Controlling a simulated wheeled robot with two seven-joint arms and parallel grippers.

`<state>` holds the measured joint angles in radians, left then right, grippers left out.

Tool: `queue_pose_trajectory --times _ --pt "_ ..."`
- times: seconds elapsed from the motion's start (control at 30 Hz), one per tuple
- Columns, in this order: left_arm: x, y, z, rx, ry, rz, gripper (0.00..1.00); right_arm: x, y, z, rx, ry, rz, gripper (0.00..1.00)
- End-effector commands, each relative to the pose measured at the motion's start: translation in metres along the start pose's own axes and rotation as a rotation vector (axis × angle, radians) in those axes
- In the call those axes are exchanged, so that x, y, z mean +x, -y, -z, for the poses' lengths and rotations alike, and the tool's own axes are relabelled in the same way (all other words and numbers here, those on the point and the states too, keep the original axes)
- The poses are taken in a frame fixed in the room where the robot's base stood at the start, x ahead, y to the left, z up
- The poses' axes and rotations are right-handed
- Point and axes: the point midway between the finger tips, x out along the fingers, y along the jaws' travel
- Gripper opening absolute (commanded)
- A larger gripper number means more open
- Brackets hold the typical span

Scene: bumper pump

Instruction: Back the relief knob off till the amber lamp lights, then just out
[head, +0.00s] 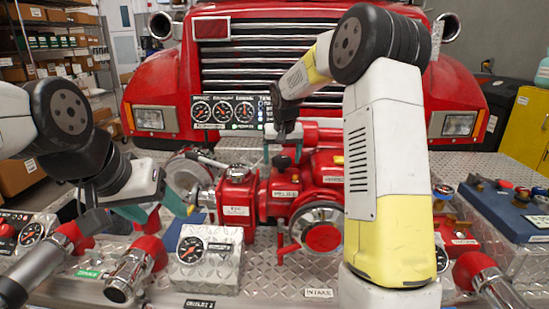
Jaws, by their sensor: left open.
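The red pump (240,200) stands in the middle of the bumper, with a plate reading RELIEF (285,193) on its top. A small black knob (283,163) sits just above that plate; I take it for the relief knob. My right gripper (284,153) points down over it, with teal fingers at or just above the knob; contact is unclear. My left gripper (168,212) is open, its teal fingers left of the pump, near the silver fitting. A gauge panel (228,111) stands behind, with small lamps at its right edge; I cannot tell an amber one or whether any is lit.
A gauge box (207,262) stands in front of the pump, beside a large red-centred cap (323,237). Hose couplings (135,268) with red ends fill the front left. A blue case (510,212) is at the right. The red truck (270,50) closes the back.

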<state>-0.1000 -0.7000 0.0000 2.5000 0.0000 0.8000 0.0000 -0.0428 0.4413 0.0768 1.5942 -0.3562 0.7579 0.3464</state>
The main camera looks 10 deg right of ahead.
Motion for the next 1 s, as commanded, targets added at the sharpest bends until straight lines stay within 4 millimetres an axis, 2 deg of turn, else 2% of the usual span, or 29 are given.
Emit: queue_pose_trajectory --times 0.27,0.7,0.83,1.0 --pt "0.0 0.0 0.0 0.0 0.0 0.0 0.61 -0.003 0.0 0.0 0.001 0.0 0.0 0.82" --pt "0.0 0.0 0.0 0.0 0.0 0.0 0.61 -0.068 0.0 0.001 0.001 -0.003 0.0 0.82" --pt "0.0 0.0 0.0 0.0 0.0 0.0 0.61 -0.077 0.0 0.0 0.0 -0.001 0.0 0.82" --pt "0.0 0.0 0.0 0.0 0.0 0.0 0.61 -0.078 0.0 0.0 0.0 0.0 0.0 0.82"
